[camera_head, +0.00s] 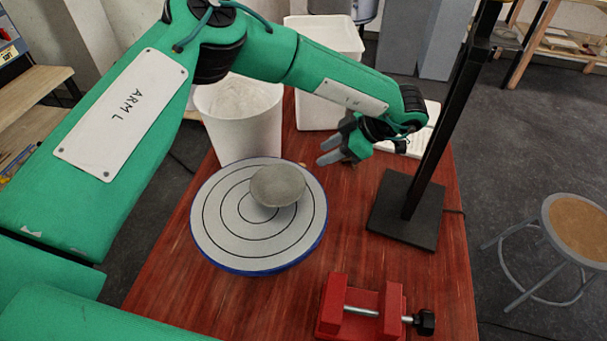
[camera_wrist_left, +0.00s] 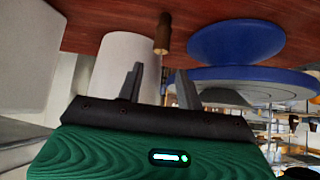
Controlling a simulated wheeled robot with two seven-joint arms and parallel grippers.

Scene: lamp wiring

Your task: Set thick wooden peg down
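The wooden peg (camera_wrist_left: 163,35) shows in the left wrist view as a short brown cylinder against the red tabletop. That view looks upside down, with the tabletop at the top. The peg appears to stand upright, apart from my fingers. My left gripper (camera_wrist_left: 159,70) is open, with nothing between its two grey fingers; the peg is beyond the fingertips. In the head view my left gripper (camera_head: 326,151) is low over the table, right of the turntable's back edge. There the peg is mostly hidden or too small to make out clearly. My right gripper is not in view.
A grey turntable (camera_head: 213,226) with a blue rim carries a round clay lump (camera_head: 277,185). White bins (camera_head: 240,120) stand behind it. A black lamp stand (camera_head: 405,215) is at the right, and a red vise (camera_head: 360,308) at the front. The table between turntable and stand is clear.

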